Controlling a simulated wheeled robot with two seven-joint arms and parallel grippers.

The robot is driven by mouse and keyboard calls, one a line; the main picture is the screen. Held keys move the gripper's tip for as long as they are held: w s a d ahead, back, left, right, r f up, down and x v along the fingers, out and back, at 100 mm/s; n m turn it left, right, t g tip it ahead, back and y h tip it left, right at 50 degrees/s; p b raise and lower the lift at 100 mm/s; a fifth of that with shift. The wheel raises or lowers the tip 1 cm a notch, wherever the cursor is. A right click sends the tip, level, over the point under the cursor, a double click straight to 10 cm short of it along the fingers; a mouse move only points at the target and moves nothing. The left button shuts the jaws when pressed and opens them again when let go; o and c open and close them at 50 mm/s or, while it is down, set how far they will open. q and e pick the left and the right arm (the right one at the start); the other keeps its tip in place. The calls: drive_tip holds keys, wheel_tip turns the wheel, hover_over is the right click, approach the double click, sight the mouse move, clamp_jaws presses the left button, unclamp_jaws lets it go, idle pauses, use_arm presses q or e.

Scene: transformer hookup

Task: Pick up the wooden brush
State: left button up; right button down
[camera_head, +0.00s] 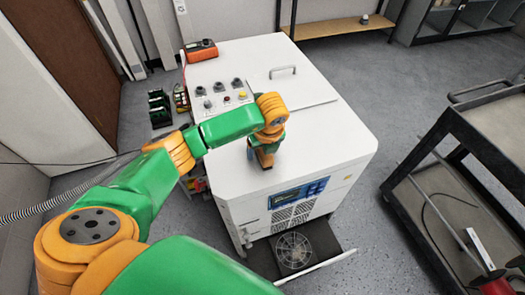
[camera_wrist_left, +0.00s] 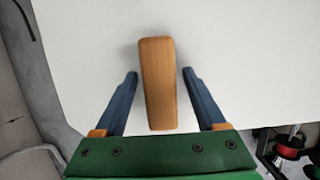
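The wooden brush (camera_wrist_left: 158,85) lies on the white top of the cabinet (camera_head: 320,140). In the left wrist view it is a long brown wooden block, pointing away from the gripper. My left gripper (camera_wrist_left: 160,74) is open, with one blue finger on each side of the brush and a visible gap on both sides. My right gripper is not in view.
A control panel with knobs (camera_head: 222,98) is at the cabinet's left side, with an orange-and-black meter (camera_head: 201,50) behind it. A metal handle (camera_head: 282,71) rises from the top. A dark cart (camera_head: 440,150) stands to the right. The cabinet top's right side is clear.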

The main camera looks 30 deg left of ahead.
use_arm(q)
clamp_jaws()
drive_tip(key=shift+r+p, duration=0.25)
drive_tip(key=shift+p, duration=0.05)
drive_tip(key=shift+w+r, duration=0.1)
drive_tip(key=shift+r, duration=0.2)
drive_tip(key=v, duration=0.6)
drive_tip(key=shift+s+d+b, duration=0.3)
drive_tip(key=shift+s, duration=0.15)
drive_tip(key=p+v, duration=0.1)
drive_tip(key=v, duration=0.1)
drive_tip(key=p+v, duration=0.1)
drive_tip(key=v, duration=0.1)
drive_tip(key=shift+s+d, duration=0.2)
drive_tip(key=shift+s, duration=0.2)
drive_tip(key=s+d+r, duration=0.2)
drive_tip(key=s+d, duration=0.4)
drive_tip(key=s, duration=0.1)
drive_tip(key=shift+r, duration=0.4)
